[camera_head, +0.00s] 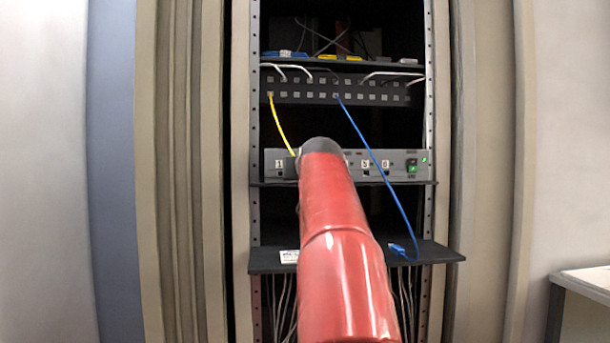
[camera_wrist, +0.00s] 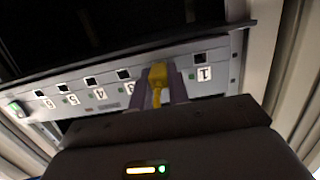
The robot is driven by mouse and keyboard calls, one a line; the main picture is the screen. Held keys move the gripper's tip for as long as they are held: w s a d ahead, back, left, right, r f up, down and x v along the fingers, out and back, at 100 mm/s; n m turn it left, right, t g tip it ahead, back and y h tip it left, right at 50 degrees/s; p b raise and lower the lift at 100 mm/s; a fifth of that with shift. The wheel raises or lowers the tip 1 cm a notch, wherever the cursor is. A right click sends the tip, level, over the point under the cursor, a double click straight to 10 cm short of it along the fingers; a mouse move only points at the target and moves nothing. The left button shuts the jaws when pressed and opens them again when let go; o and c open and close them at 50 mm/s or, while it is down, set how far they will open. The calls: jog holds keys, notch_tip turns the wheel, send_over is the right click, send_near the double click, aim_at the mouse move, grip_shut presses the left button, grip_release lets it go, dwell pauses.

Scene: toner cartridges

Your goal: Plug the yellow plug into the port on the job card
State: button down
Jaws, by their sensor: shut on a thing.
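My gripper (camera_wrist: 158,82) is shut on the yellow plug (camera_wrist: 157,74), one finger on each side. In the wrist view, the plug is up against or just in front of the grey panel (camera_wrist: 222,72), between labels 1 and 3. It covers the port there, so I cannot tell whether its tip is inside. In the head view, my red arm hides the plug and the middle of the panel (camera_head: 266,165). The plug's yellow cable (camera_head: 279,123) runs up to the patch panel. The white job card (camera_head: 289,257) lies on the lower shelf, its print too small to read.
A blue cable (camera_head: 372,152) hangs across the panel's right side to a blue plug (camera_head: 397,249) on the lower shelf (camera_head: 440,252). A lit green switch (camera_head: 412,168) is at the panel's right end. Rack posts stand on both sides.

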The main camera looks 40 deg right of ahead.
jog(key=shift+f+b+v, duration=0.2)
jog(key=shift+b+v, duration=0.5)
jog(key=shift+v, duration=0.75)
jog(key=shift+s, duration=0.15)
jog(key=v, duration=0.3)
jog(key=shift+r, duration=0.2)
dwell(0.4)
